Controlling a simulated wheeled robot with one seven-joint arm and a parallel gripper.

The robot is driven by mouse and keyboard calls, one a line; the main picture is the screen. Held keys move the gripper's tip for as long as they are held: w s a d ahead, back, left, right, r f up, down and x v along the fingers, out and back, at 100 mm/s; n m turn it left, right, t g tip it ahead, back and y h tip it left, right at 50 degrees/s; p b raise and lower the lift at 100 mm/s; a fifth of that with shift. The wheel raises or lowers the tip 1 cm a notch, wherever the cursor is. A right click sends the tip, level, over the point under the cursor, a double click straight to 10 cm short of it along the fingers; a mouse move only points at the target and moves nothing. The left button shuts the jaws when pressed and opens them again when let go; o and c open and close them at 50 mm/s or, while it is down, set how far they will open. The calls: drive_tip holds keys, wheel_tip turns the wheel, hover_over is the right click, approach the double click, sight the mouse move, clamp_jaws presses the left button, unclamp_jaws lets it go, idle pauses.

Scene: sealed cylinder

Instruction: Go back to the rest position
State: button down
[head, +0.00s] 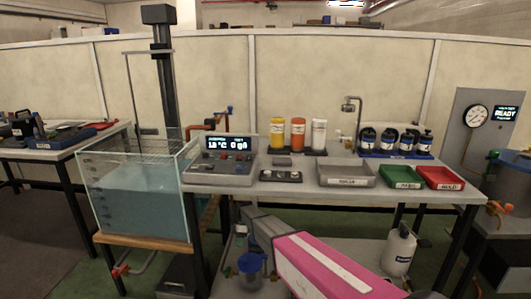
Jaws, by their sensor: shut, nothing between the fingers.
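My arm, with a pink link and a grey end part, reaches up from the bottom centre in front of the bench (455,194). I cannot make out its gripper fingers. Three upright cylinders stand in a dark holder at the back of the bench: yellow (277,133), orange (298,134) and white (319,135). Several dark bottles (408,141) stand in a blue rack (396,155) to the right. A control box (222,172) with a lit display is on the bench's left part.
A glass water tank (135,200) stands left, with a tall dark column behind it. Grey (347,181), green (401,184) and red (441,185) trays line the bench front. A white jug (399,253) is below. A gauge panel (487,115) reads READY at right.

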drive_tip(key=s+d+r+m+t, duration=0.2)
drive_tip(key=s+d+r+m, duration=0.3)
drive_tip(key=d, duration=0.6)
drive_tip(key=s+d+r+m+t, duration=0.2)
drive_tip(key=s+d+r+m, duration=0.3)
drive_tip(key=s+d+m, duration=0.4)
drive_tip(key=s+d+r+m+t+h, duration=0.1)
drive_tip(key=s+d+r+m, duration=0.5)
drive_tip(key=d, duration=0.8)
drive_tip(key=shift+s+m+t, duration=0.6)
drive_tip(key=shift+s+m, duration=0.2)
drive_tip(key=shift+s, duration=0.1)
drive_tip(key=shift+d, duration=0.1)
